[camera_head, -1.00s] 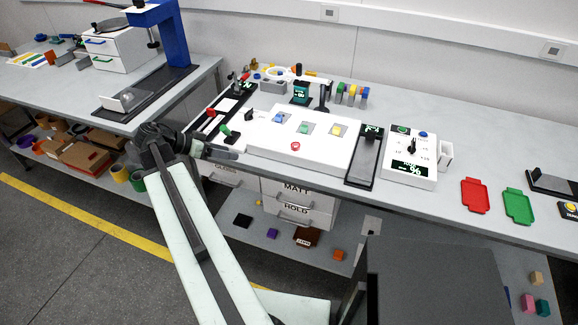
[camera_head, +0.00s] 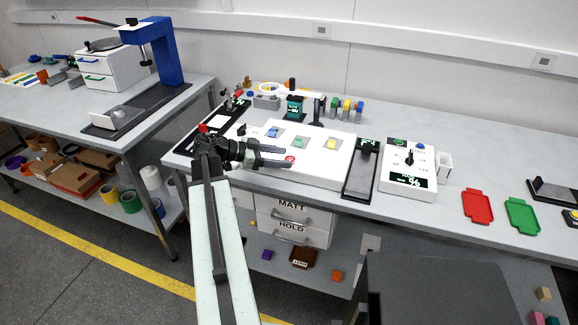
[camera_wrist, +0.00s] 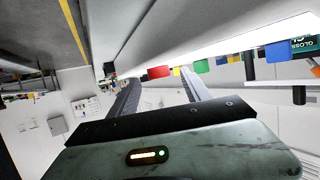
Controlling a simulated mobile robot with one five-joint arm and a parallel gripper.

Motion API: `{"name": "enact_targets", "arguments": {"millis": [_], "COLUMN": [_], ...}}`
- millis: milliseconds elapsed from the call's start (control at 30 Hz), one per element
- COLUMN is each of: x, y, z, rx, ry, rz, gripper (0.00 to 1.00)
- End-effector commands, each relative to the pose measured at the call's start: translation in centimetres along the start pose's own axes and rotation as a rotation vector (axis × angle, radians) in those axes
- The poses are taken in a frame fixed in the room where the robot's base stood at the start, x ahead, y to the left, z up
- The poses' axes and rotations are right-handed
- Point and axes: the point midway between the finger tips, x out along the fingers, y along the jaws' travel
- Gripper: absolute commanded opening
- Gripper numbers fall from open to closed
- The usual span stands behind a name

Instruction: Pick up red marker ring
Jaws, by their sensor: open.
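The red marker ring (camera_head: 291,158) lies at the front of the white panel (camera_head: 320,173). My gripper (camera_head: 286,157) reaches in from the left, low at the panel's front. Its two fingers are apart, and the ring shows between or just beyond their tips. In the wrist view my gripper (camera_wrist: 159,77) is open, with a red piece (camera_wrist: 158,72), likely the ring seen from the side, framed between the fingertips. I cannot tell whether either finger touches it.
Blue (camera_head: 273,132), green (camera_head: 301,142) and yellow (camera_head: 331,143) samples sit on the panel behind the ring. A dark-topped stand (camera_head: 361,170) and a white dial box (camera_head: 408,166) stand to the right. Red (camera_head: 477,206) and green (camera_head: 522,216) trays lie farther right.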

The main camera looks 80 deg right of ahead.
Motion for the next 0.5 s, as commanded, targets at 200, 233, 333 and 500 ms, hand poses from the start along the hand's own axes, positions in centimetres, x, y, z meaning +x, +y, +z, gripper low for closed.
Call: {"name": "enact_targets", "arguments": {"millis": [200,233,333,500], "x": [1.64,1.63,1.62,1.63], "y": [-0.01,-0.02,-0.01,0.00], "z": [0.03,0.02,0.02,0.01], "rx": [0.000,0.000,0.000,0.000], "ry": [0.000,0.000,0.000,0.000], "rz": [0.000,0.000,0.000,0.000], "gripper": [0.57,0.57,0.46,0.00]}}
